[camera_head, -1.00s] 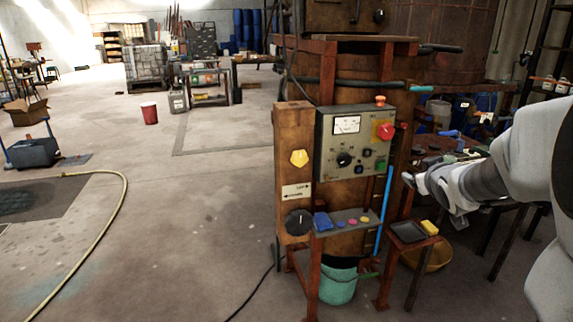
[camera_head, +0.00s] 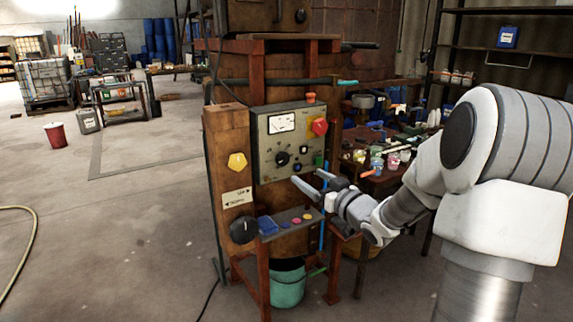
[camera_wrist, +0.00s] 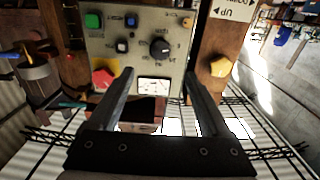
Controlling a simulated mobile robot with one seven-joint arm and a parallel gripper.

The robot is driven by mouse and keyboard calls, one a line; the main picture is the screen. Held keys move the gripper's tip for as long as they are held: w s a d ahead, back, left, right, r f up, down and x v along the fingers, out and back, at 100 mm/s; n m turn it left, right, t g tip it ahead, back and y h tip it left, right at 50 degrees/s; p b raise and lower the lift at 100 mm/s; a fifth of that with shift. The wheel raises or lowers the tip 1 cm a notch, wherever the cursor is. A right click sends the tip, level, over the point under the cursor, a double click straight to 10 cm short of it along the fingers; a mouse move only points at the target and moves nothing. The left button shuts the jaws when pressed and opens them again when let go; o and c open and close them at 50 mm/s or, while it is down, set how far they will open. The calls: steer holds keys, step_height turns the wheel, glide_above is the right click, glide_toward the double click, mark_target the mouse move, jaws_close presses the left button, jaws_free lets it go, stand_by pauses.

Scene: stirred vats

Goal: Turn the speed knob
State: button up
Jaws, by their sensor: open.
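The grey control panel (camera_head: 262,165) on the wooden vat frame carries a black knob (camera_head: 282,159) with a pointer and marks around it; I take this as the speed knob. In the wrist view, where the panel looks upside down, the knob (camera_wrist: 160,47) lies beyond the fingertips and between their lines. My gripper (camera_head: 306,177) is open and empty, in front of the panel's lower right in the head view. Its spread fingers also show in the wrist view (camera_wrist: 159,75). The gap from fingertips to knob is hard to judge. Nothing covers the knob.
The panel also has a white meter (camera_head: 281,122), a red knob (camera_head: 320,127) and small buttons. A yellow knob (camera_head: 237,162) and a large black dial (camera_head: 243,230) sit on the wooden post.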

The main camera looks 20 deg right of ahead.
mark_target(284, 160)
steer(key=w, duration=0.4)
steer(key=w+a, duration=0.1)
steer(key=w, duration=0.3)
steer(key=w+a, duration=0.1)
steer(key=w, duration=0.2)
steer(key=shift+w+a+b, duration=0.2)
steer(key=shift+w+b, duration=0.15)
steer(key=shift+w, duration=0.05)
jaws_close()
